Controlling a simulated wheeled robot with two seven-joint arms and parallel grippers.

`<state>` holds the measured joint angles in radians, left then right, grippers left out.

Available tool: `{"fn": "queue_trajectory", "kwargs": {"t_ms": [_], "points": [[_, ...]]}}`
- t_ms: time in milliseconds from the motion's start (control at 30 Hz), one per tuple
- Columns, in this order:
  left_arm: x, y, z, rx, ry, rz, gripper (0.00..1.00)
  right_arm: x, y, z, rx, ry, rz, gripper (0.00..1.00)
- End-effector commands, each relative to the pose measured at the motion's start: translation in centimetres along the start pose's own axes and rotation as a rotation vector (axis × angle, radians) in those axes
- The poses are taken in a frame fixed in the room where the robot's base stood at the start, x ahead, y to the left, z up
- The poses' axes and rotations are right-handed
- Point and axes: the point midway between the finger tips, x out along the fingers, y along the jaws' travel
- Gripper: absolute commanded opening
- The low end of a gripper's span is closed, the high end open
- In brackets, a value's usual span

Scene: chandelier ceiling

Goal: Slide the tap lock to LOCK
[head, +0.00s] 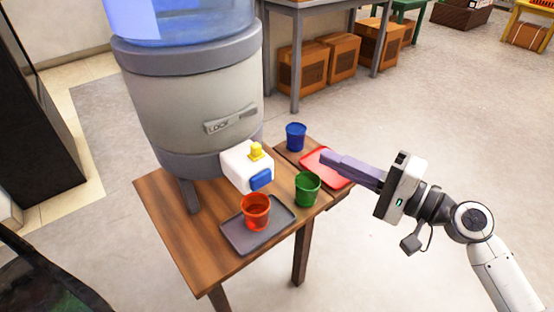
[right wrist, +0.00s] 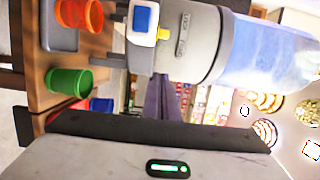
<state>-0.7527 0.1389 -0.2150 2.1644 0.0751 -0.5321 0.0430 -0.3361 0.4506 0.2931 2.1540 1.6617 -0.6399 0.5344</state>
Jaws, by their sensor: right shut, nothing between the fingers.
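The water dispenser (head: 190,105) stands on a wooden table and bears a raised LOCK plate (head: 231,119). Its white tap housing (head: 243,168) carries a yellow lock slider (head: 256,151) on top and a blue lever (head: 261,179) in front. In the right wrist view the housing (right wrist: 150,40), yellow slider (right wrist: 163,33) and blue lever (right wrist: 142,18) show sideways. My right gripper (head: 325,157) is shut and empty, to the right of the tap and apart from it, over the red tray. Its fingers (right wrist: 164,98) point toward the dispenser. My left gripper is not in view.
On the table (head: 165,205), a red cup (head: 256,212) stands on a grey tray (head: 238,238) below the tap. A green cup (head: 307,188), a blue cup (head: 296,136) and a red tray (head: 338,178) are at the right. Cardboard boxes (head: 342,56) lie behind.

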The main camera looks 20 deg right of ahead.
Motion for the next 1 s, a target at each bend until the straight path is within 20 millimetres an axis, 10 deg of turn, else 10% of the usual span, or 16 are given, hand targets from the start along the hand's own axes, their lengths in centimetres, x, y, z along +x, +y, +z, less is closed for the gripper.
{"fn": "queue_trajectory", "kwargs": {"t_ms": [467, 1000], "points": [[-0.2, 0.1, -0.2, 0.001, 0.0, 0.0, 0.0, 0.9, -0.3, -0.1, 0.005, -0.002, -0.006, 0.0], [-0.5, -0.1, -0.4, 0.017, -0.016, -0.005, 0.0, 10.4, -0.3, 1.3, 0.006, -0.003, -0.004, 0.0]]}}
